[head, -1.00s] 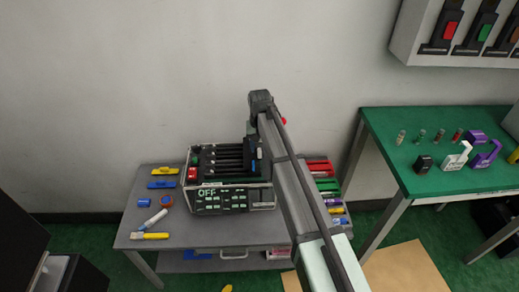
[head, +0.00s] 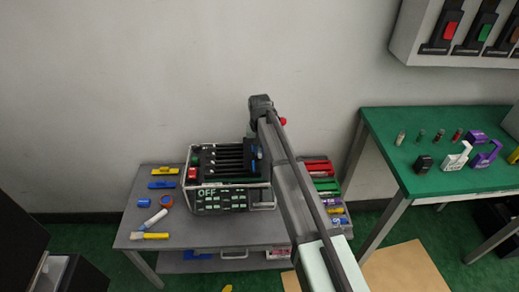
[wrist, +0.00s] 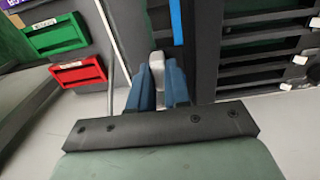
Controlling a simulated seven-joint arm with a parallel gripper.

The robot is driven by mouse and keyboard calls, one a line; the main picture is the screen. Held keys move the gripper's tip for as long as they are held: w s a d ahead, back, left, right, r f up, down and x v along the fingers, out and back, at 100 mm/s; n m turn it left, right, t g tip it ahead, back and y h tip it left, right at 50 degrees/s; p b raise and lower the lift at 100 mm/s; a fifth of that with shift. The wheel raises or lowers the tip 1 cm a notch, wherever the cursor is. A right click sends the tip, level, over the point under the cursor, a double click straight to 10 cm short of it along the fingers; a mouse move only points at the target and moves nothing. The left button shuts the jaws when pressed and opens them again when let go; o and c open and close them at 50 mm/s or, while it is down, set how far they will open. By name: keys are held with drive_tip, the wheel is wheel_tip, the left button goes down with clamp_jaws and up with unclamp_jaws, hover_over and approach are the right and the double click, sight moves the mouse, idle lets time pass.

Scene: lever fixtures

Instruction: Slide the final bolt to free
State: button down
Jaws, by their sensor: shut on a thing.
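The bolt fixture (head: 230,203) is a dark box with an OFF label on its front, standing on the grey cart. Several dark bolts (head: 222,159) run across its top in rows. In the wrist view, my gripper (wrist: 158,80) has blue fingers shut on a light grey bolt knob (wrist: 157,66). A blue strip (wrist: 176,20) lies just beyond the knob. In the head view my gripper is at the right end of the rows, largely hidden by my arm. Which row the held bolt belongs to cannot be told.
Loose coloured parts lie on the cart's left side (head: 185,222). Red, green and purple drawers (head: 322,180) stand right of the fixture. A green table (head: 420,181) with small items is farther right. A wall cabinet (head: 407,40) hangs above it.

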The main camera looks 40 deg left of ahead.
idle(0.5)
drive_tip(key=shift+w+d, duration=1.9)
drive_tip(key=shift+w, duration=0.05)
drive_tip(key=c, duration=1.1)
unclamp_jaws()
drive_tip(key=shift+c, duration=0.2)
drive_tip(key=shift+o, duration=0.3)
drive_tip(key=shift+r, duration=0.3)
wheel_tip(320, 180, up, 13)
